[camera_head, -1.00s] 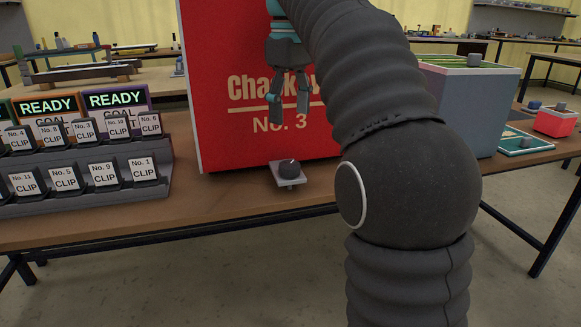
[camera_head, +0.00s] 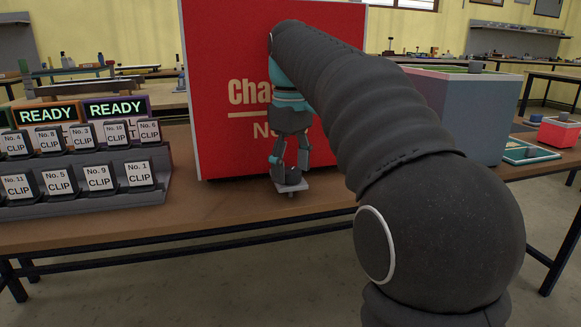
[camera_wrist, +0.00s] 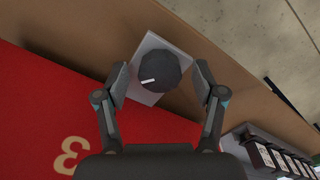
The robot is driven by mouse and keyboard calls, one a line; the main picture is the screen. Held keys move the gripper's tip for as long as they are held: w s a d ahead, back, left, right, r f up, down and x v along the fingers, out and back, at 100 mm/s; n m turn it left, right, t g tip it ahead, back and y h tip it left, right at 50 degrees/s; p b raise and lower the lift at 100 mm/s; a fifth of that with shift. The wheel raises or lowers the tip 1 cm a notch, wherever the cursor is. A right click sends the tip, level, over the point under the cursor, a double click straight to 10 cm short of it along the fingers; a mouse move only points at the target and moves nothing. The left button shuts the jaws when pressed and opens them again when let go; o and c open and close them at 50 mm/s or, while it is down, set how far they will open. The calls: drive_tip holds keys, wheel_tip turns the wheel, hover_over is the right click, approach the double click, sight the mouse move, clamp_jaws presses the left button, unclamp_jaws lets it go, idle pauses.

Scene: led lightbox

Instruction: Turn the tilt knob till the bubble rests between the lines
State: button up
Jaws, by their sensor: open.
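The tilt knob (camera_wrist: 159,72) is a dark round knob with a white pointer line, on a light grey plate (camera_wrist: 146,97) at the foot of the red box. In the head view the knob (camera_head: 293,177) shows low between my fingers, partly covered by them. My gripper (camera_head: 290,172) points down at it from above. In the wrist view my gripper (camera_wrist: 160,80) is open, with one finger on each side of the knob and a visible gap on both sides. No bubble or lines show in either view.
The big red box (camera_head: 215,90) stands right behind the knob. A rack of labelled clips (camera_head: 80,200) with READY displays (camera_head: 116,108) is to the left. A grey bin (camera_head: 460,110) stands to the right. The table's front edge is close to the knob.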

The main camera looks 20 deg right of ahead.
drive_tip(key=c, duration=1.1)
drive_tip(key=shift+c, duration=0.2)
drive_tip(key=shift+r+m+p, duration=0.1)
drive_tip(key=shift+m+p, duration=0.2)
drive_tip(key=shift+p, duration=0.15)
drive_tip(key=shift+r+m+p, duration=0.15)
drive_tip(key=shift+m+p, duration=0.85)
drive_tip(key=m+p, duration=0.3)
drive_tip(key=m, duration=0.1)
drive_tip(key=shift+a+p, duration=0.1)
drive_tip(key=shift+p, duration=0.3)
drive_tip(key=m+p, duration=0.1)
drive_tip(key=m, duration=0.1)
drive_tip(key=m+p, duration=0.1)
drive_tip(key=m, duration=0.1)
drive_tip(key=shift+f+m+p, duration=0.2)
drive_tip(key=shift+m+p, duration=0.2)
drive_tip(key=shift+f+m+p, duration=0.15)
drive_tip(key=shift+m+p, duration=0.45)
drive_tip(key=shift+m, duration=0.5)
